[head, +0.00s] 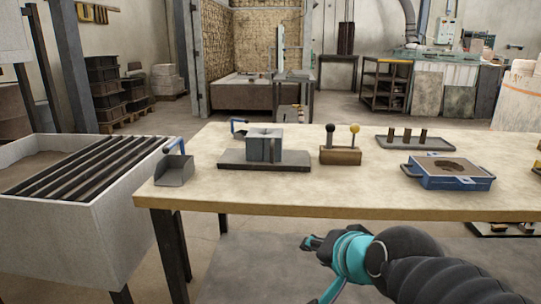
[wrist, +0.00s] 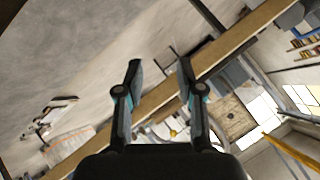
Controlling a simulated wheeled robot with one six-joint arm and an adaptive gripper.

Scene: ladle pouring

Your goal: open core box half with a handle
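A grey block-shaped box (head: 264,146), which looks like the core box, stands on a dark flat plate (head: 231,160) on the left part of the table. Its top has a small dip, and a dark upright strip shows on its front. A blue handle (head: 238,121) shows at its back left; I cannot tell whether it joins the box. My gripper (head: 308,242) is in front of the table, below its top and apart from the box. The wrist view shows its two fingers (wrist: 159,68) spread, with nothing between them.
The table's front edge (head: 350,213) lies between my gripper and the box. A grey scoop (head: 174,171), a wooden block with two knobs (head: 340,156), a blue moulding frame (head: 450,183) and a tray (head: 388,143) stand on it. The front middle is clear.

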